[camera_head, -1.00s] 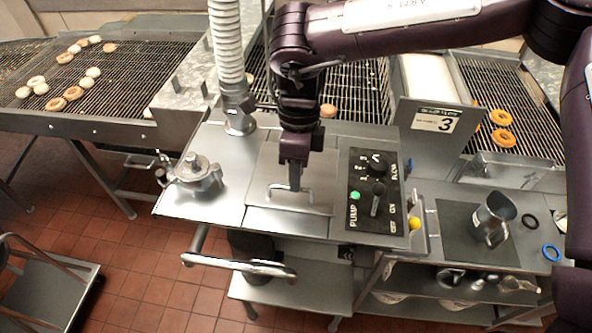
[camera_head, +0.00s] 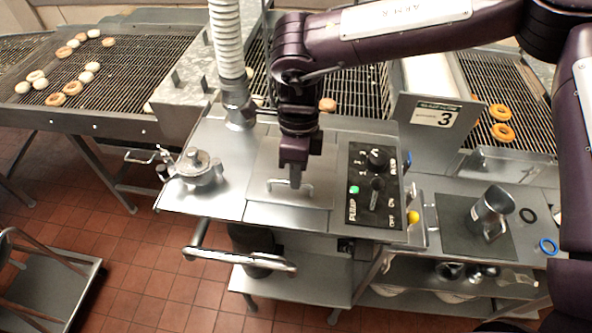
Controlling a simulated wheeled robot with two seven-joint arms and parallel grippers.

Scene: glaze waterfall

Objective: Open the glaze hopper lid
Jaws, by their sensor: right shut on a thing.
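The glaze hopper lid (camera_head: 262,212) is a flat metal panel in the middle of the steel machine top, and it looks closed. A small bar handle (camera_head: 307,193) stands on it. My right gripper (camera_head: 295,186) comes down from above and is shut on the handle; its fingers hide part of the bar. My left gripper is not in view.
A black pump panel (camera_head: 374,190) with knobs and a green button is right of the lid. A white ribbed hose (camera_head: 227,40) rises behind left, and a metal pump (camera_head: 197,168) stands left. A metal jug (camera_head: 490,214) is at right. Donuts lie on the conveyors.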

